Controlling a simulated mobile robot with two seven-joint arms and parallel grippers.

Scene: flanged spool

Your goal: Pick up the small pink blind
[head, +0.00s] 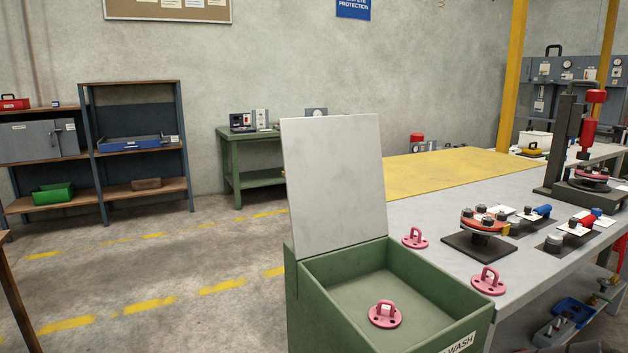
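Three pink discs with loop handles are in the head view, each like a blind with bolt holes. One pink blind (415,239) lies on the grey table near its left edge. Another pink blind (488,282) lies on the table closer to me, beside the green bin. A third pink blind (385,315) lies on the floor of the open green bin (432,277). The one farther back looks smaller, but distance makes the true sizes hard to tell. Neither of my grippers is in view.
The bin's grey lid (335,185) stands upright. On the grey table (412,206) are a flanged spool with a red flange (482,220), blue-ended fittings (541,211) and a press (565,150). A yellow mat (430,172) lies behind. Floor on the left is clear.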

